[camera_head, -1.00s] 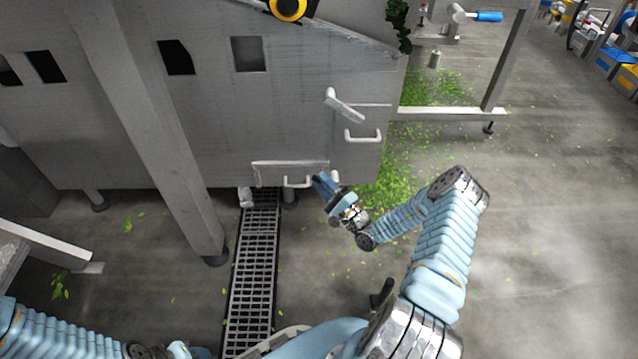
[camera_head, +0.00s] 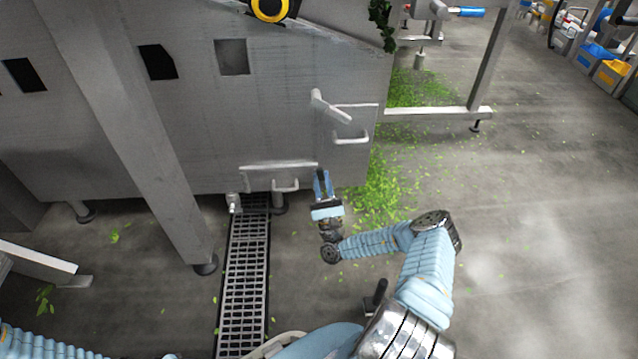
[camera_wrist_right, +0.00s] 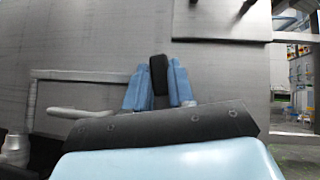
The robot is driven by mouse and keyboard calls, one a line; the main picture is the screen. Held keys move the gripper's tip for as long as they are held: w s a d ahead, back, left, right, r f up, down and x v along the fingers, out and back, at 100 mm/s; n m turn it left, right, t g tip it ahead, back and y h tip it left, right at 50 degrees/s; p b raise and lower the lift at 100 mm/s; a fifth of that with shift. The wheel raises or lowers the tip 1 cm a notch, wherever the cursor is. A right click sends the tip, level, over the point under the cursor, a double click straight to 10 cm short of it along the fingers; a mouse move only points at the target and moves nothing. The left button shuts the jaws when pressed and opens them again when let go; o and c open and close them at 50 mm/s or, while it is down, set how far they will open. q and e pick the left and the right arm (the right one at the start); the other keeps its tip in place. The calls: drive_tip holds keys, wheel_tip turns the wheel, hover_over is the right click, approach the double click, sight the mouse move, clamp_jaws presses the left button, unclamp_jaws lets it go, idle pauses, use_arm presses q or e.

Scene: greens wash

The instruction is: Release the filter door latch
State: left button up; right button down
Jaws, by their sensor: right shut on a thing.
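The filter door (camera_head: 262,177) is a low panel in the front of the grey metal cabinet, with a pale raised top edge and a light U-shaped handle (camera_head: 286,187). The door's top edge and handle also show at left in the wrist view (camera_wrist_right: 80,113). My right gripper (camera_head: 322,178) is at the door's right side. In the wrist view its blue fingers (camera_wrist_right: 158,84) are shut on a black latch grip (camera_wrist_right: 158,68), which stands upright between them. The latch's base is hidden behind the gripper. Only part of my left arm shows at bottom left.
An upper door (camera_head: 357,119) with a lever (camera_head: 330,107) and handle is above right of my gripper. A floor drain grate (camera_head: 243,285) runs below the cabinet. A slanted metal post (camera_head: 140,130) stands at left. Open floor with scattered leaves lies to the right.

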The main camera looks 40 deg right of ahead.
drive_tip(key=shift+d+r+m+g+h, duration=0.15)
drive_tip(key=shift+m+g+h, duration=0.2)
drive_tip(key=shift+m+h, duration=0.5)
drive_tip(key=shift+d+f+m+g+h, duration=0.1)
drive_tip(key=shift+d+m+g+h, duration=0.15)
drive_tip(key=shift+m+h, duration=0.6)
drive_tip(key=shift+d+r+m+g+h, duration=0.1)
drive_tip(key=shift+m+g+h, duration=0.3)
drive_tip(key=shift+m+h, duration=0.45)
drive_tip(key=shift+m, duration=0.55)
drive_tip(key=c, duration=1)
unclamp_jaws()
drive_tip(key=shift+o, duration=0.2)
drive_tip(key=shift+g+h, duration=0.25)
drive_tip(key=shift+g, duration=0.05)
drive_tip(key=v, duration=0.7)
drive_tip(key=shift+s+f, duration=0.25)
drive_tip(key=shift+r+p, duration=0.1)
drive_tip(key=shift+p, duration=0.25)
